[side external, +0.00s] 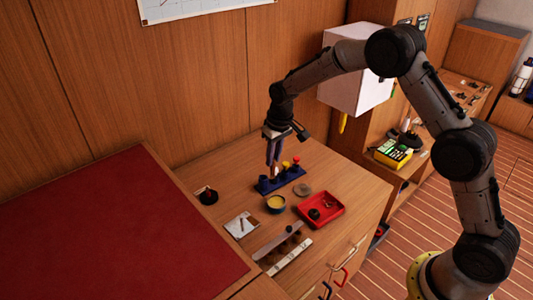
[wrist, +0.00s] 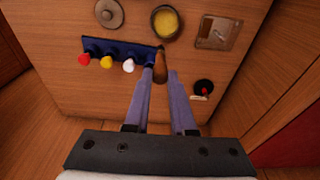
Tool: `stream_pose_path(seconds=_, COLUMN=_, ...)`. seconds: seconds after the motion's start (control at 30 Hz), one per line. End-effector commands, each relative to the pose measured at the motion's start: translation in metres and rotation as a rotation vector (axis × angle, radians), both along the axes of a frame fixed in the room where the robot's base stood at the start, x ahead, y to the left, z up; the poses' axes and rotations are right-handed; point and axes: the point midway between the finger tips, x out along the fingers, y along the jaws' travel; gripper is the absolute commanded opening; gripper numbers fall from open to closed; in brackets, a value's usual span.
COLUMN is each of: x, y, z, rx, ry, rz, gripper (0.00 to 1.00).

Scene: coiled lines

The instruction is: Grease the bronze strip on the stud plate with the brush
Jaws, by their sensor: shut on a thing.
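My gripper (side external: 273,172) points down at the blue rack (side external: 287,178). Its fingers are shut on a brown wooden handle (wrist: 160,68), which looks like the brush. The handle is at the rack's right end in the wrist view; I cannot tell whether its lower end is in the rack, and the bristles are hidden. A dark bowl of yellow grease (side external: 276,203) stands in front of the rack. A small pale square plate (side external: 241,225) with a thin strip on it lies to the left of the bowl. It may be the stud plate; the strip's colour is unclear.
Red, yellow and white knobs (wrist: 106,63) stand along the rack. A grey disc (side external: 302,190) and a red tray (side external: 321,208) are right of the bowl. A dark round pot (side external: 208,196) is at left. Long flat bars (side external: 289,257) lie near the front edge.

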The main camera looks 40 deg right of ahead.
Motion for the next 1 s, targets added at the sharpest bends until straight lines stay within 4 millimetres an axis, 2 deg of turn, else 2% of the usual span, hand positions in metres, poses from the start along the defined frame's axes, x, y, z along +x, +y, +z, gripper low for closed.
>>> stream_pose_path(seconds=0.1, x=-0.019, y=0.004, z=0.004, rx=0.0, ry=0.0, rz=0.001, gripper=0.0)
stream_pose_path(seconds=0.23, x=-0.028, y=0.005, z=0.003, rx=0.0, ry=0.0, rz=0.001, gripper=0.0)
stream_pose_path(seconds=0.37, x=-0.029, y=0.006, z=-0.005, rx=0.0, ry=0.002, rz=0.0, gripper=0.0)
stream_pose_path(seconds=0.73, x=-0.028, y=0.005, z=-0.041, rx=0.0, ry=0.002, rz=0.0, gripper=0.0)
stream_pose_path(seconds=1.0, x=-0.028, y=0.005, z=-0.055, rx=0.0, ry=0.001, rz=0.0, gripper=0.0)
